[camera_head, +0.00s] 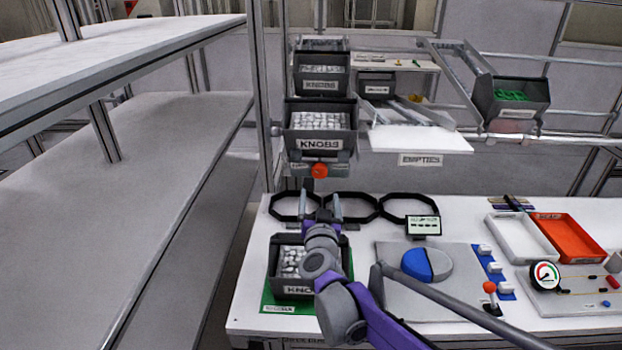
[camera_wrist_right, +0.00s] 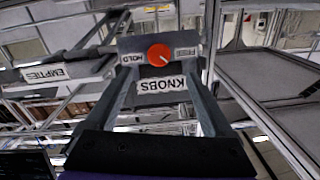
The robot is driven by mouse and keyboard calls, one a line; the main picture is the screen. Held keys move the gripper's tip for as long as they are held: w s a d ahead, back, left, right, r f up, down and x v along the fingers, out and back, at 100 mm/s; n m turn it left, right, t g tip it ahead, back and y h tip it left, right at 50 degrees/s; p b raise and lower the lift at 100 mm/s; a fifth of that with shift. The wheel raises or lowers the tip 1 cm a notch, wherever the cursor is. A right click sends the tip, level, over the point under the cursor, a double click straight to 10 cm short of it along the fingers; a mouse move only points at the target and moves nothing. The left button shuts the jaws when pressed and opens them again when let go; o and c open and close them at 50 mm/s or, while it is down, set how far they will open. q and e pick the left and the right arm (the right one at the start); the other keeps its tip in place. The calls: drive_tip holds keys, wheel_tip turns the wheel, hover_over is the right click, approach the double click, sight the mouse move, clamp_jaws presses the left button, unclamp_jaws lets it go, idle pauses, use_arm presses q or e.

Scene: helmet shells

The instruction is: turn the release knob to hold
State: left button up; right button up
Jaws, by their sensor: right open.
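The red-orange release knob (camera_head: 320,171) sits on a grey plate under the upper KNOBS bin (camera_head: 320,128). In the right wrist view, the knob (camera_wrist_right: 159,55) lies between a HOLD label (camera_wrist_right: 125,59) and a FREE label (camera_wrist_right: 186,52). Its pale pointer mark slants to the lower right there, on the FREE side. My right gripper (camera_head: 323,205) is open and empty, its fingers pointing up towards the knob from below. In the wrist view the fingers stand either side of the knob, apart from it. My left gripper is out of view.
A lower KNOBS bin (camera_head: 290,290) on a green mat stands by my right arm. Dark rings (camera_head: 350,206) lie along the bench back. An EMPTIES shelf (camera_head: 420,140) is right of the knob, a frame post (camera_head: 263,100) left. A blue shell (camera_head: 426,264) rests on a grey board.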

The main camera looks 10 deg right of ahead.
sight(319, 174)
drive_tip(key=x, duration=1)
drive_tip(key=shift+w+d+p, duration=0.1)
drive_tip(key=shift+p, duration=0.2)
drive_tip(key=shift+c, duration=0.4)
drive_tip(key=c, duration=1.3)
